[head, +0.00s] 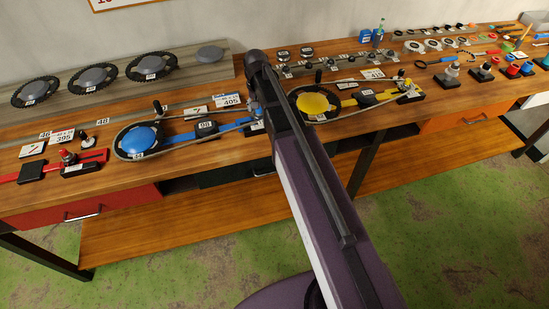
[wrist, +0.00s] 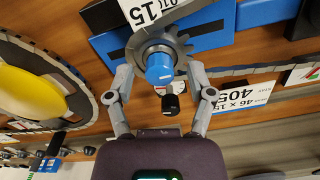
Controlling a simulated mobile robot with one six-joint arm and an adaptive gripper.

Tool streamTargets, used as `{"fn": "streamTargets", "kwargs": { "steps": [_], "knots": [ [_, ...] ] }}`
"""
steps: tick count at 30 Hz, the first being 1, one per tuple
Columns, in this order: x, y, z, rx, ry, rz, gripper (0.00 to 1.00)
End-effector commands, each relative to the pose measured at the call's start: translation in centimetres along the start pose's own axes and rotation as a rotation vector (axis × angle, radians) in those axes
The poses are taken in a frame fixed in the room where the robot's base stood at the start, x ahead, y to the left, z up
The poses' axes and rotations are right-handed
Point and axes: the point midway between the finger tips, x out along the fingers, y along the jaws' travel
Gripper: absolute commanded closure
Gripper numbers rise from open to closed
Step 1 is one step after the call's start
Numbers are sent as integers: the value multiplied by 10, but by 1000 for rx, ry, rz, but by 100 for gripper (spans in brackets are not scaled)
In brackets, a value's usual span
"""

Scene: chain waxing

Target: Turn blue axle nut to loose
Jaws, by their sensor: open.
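The blue axle nut (wrist: 159,68) is a short blue cylinder with a small white mark on its face. It sits at the middle of a grey toothed sprocket (wrist: 181,42) on a blue stand. My gripper (wrist: 160,74) is open, with one fingertip on each side of the nut. Gaps show between both fingertips and the nut. A black knob (wrist: 170,104) sticks out just below the nut, between the fingers. In the head view my arm covers most of the gripper and the nut; the blue station's bar (head: 183,138) leads to that spot.
A yellow disc (wrist: 30,90) with chain around it lies left of the gripper in the wrist view. A white 405 card (wrist: 240,97) stands close to the right finger. In the head view, a blue disc (head: 140,139) and a red station (head: 85,161) are to the left.

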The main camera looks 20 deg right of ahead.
Motion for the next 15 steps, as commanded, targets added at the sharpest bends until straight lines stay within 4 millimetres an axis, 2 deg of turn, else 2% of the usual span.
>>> {"fn": "streamTargets", "kwargs": {
  "steps": [5, 7, 15],
  "knots": [
    [0, 0, 0, 113, 0, 0, 31],
    [-11, 0, 0, 115, 0, 0, 31],
    [-33, 0, 0, 111, 0, 0, 31]
  ]
}}
